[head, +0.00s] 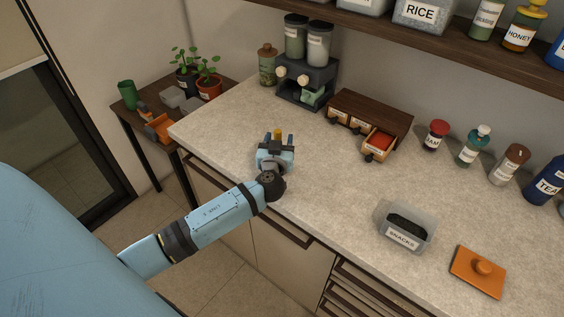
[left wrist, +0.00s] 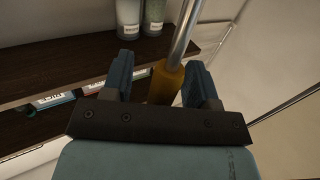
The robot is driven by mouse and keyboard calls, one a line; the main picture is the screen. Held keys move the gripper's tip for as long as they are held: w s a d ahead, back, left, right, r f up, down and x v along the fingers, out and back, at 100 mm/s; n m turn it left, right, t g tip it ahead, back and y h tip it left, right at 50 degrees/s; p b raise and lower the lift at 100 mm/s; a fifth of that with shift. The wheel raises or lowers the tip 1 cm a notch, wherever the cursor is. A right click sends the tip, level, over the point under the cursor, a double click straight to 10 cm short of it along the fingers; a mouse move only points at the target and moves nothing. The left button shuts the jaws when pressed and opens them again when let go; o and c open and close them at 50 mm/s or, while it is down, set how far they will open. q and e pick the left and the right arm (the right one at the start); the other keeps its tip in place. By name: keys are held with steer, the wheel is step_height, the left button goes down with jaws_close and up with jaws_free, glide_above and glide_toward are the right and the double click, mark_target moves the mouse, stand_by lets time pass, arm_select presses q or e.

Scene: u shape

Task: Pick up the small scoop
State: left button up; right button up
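My left gripper (head: 277,141) is over the counter near its front left edge. In the left wrist view its two blue fingers (left wrist: 160,75) stand apart. A yellow-orange handle with a metal shaft (left wrist: 166,80) is between them, closer to the right finger, with a gap to the left finger. In the head view a small yellow part (head: 277,133) shows between the fingertips. It may be the small scoop's handle, but I see no scoop bowl. My right gripper is in neither view.
The counter (head: 240,115) has free room around the gripper. Jars line the right back. A plant table is at left.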

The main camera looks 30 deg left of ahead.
arm_select(q)
jaws_close()
